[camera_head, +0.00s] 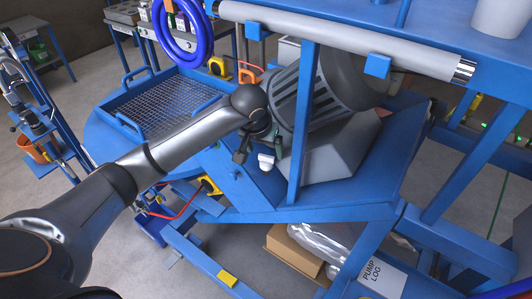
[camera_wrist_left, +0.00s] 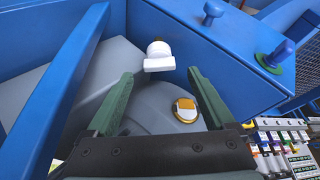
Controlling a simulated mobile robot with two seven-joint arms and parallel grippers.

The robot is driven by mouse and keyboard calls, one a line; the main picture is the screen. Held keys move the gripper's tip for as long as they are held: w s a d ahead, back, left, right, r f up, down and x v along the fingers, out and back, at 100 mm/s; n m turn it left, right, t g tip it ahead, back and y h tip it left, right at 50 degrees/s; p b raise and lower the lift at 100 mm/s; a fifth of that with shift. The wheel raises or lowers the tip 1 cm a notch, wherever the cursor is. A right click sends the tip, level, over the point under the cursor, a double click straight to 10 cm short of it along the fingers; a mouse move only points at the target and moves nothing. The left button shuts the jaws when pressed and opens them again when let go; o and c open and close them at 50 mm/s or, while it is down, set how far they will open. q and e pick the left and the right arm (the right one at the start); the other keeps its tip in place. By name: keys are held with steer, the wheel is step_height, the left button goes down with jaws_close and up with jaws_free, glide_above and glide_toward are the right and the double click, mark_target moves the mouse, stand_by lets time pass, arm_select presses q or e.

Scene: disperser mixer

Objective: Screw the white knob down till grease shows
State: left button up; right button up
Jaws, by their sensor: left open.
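The white knob (camera_wrist_left: 159,57) shows in the left wrist view just beyond my fingertips, with a round top and a wider block-like lower part. It sits against the blue housing and grey casing. In the head view the white knob (camera_head: 265,161) is small, at the end of my left arm. My left gripper (camera_wrist_left: 160,74) has its two green fingers spread apart, with nothing between them. Its fingertips point at the knob from either side, and I cannot tell the exact gap. The left gripper (camera_head: 258,147) is small and dark in the head view. My right gripper is out of view.
A blue frame bar (camera_wrist_left: 70,85) runs close beside the left finger. A yellow-topped cap (camera_wrist_left: 185,110) lies on the grey casing below the knob. Blue knobs (camera_wrist_left: 276,54) stand on the housing at right. A blue post (camera_head: 303,125) rises right of my gripper.

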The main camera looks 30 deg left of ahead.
mark_target(267, 156)
arm_select(q)
steer(key=shift+x, duration=1.5)
steer(key=shift+c, duration=0.2)
steer(key=c, duration=1.3)
